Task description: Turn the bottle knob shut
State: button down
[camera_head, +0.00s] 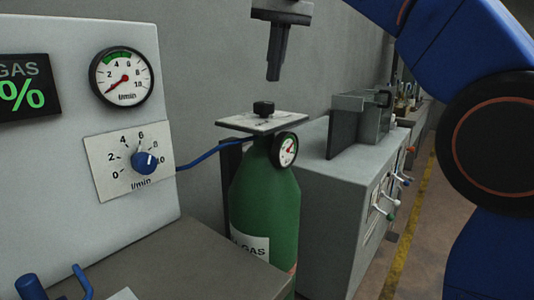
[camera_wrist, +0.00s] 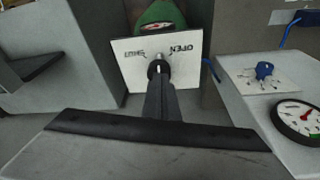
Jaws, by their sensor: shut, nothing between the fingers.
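The green gas bottle (camera_head: 264,205) stands between the panel and the grey cabinet. On its top is a white plate (camera_head: 235,123) with a small black knob (camera_head: 263,108). In the wrist view the plate (camera_wrist: 190,80) shows upside-down lettering, OPEN on the right and SHUT on the left. The knob (camera_wrist: 158,66) is partly hidden behind my fingers there, and I cannot tell its setting for sure. My gripper (camera_head: 273,78) is shut and empty, pointing down above the knob with a clear gap. Its fingers also show in the wrist view (camera_wrist: 159,80).
A pressure gauge (camera_head: 285,150) sits on the bottle's side. The left panel carries a blue dial knob (camera_head: 144,162), a round gauge (camera_head: 122,77) and a gas display (camera_head: 28,86). A blue hose (camera_head: 205,156) runs toward the bottle. The cabinet (camera_head: 325,200) with levers is close on the right.

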jog(key=shift+s+a+f+m+h, duration=0.1)
jog(key=shift+s+a+f+m, duration=0.25)
jog(key=shift+f, duration=0.7)
jog(key=shift+s+a+f+m+h, duration=0.15)
jog(key=shift+a+f+m, duration=0.4)
jog(key=shift+f, duration=0.55)
jog(key=shift+s+a+f+m+h, duration=0.1)
jog(key=shift+s+a+f+m, duration=0.3)
jog(key=shift+f, duration=0.65)
jog(key=shift+w+d, duration=0.1)
jog(key=shift+w, duration=0.05)
jog(key=shift+w+d, duration=0.25)
jog(key=shift+d, duration=0.7)
jog(key=shift+w+d, duration=0.45)
jog(key=shift+d, duration=0.15)
jog(key=shift+s+d, duration=0.25)
jog(key=w+v, duration=0.1)
jog(key=v, duration=0.5)
jog(key=shift+a, duration=0.2)
